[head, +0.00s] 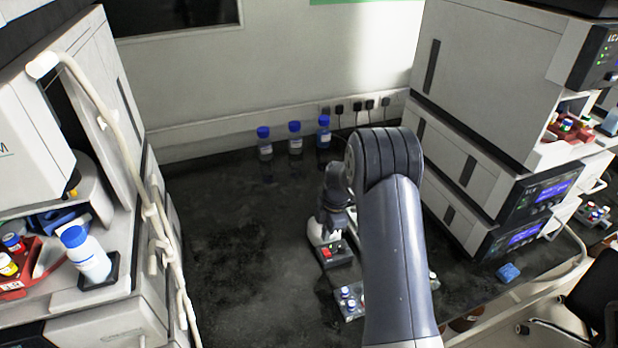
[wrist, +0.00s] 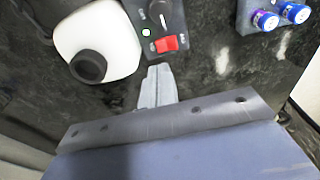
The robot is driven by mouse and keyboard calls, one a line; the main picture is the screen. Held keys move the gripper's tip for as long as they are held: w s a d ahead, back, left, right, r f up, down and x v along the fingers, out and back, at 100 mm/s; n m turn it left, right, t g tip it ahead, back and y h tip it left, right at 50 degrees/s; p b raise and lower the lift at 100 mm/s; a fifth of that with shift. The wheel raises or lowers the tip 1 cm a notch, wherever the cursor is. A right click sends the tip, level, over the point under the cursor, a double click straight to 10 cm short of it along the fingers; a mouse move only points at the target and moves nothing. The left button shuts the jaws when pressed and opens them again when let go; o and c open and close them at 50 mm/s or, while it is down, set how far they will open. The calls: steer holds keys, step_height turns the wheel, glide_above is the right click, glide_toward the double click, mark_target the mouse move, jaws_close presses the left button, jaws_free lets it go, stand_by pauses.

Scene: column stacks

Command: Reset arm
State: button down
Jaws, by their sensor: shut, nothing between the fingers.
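My arm (head: 395,240) reaches forward over the dark bench in the head view, bent at a rounded grey joint. In the wrist view my gripper (wrist: 157,86) is shut and empty, its pale fingers together above the dark speckled surface. The fingers point toward a black panel with a red rocker switch (wrist: 165,43) and a white rounded part with a black knob (wrist: 88,64). I cannot tell the gap between fingertips and panel. In the head view I cannot make out the fingers clearly.
A small device with a red switch (head: 326,253) stands left of my arm. A rack of blue-capped vials (head: 349,300) is close beside the arm. Blue-capped bottles (head: 295,138) stand at the back wall. Instrument stacks (head: 490,90) flank the bench. The bench's left part (head: 230,250) is clear.

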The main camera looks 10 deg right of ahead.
mark_target(324, 249)
step_height(324, 249, down, 5)
steer(key=shift+r+b, duration=0.15)
steer(key=shift+b, duration=0.5)
steer(key=shift+r, duration=0.25)
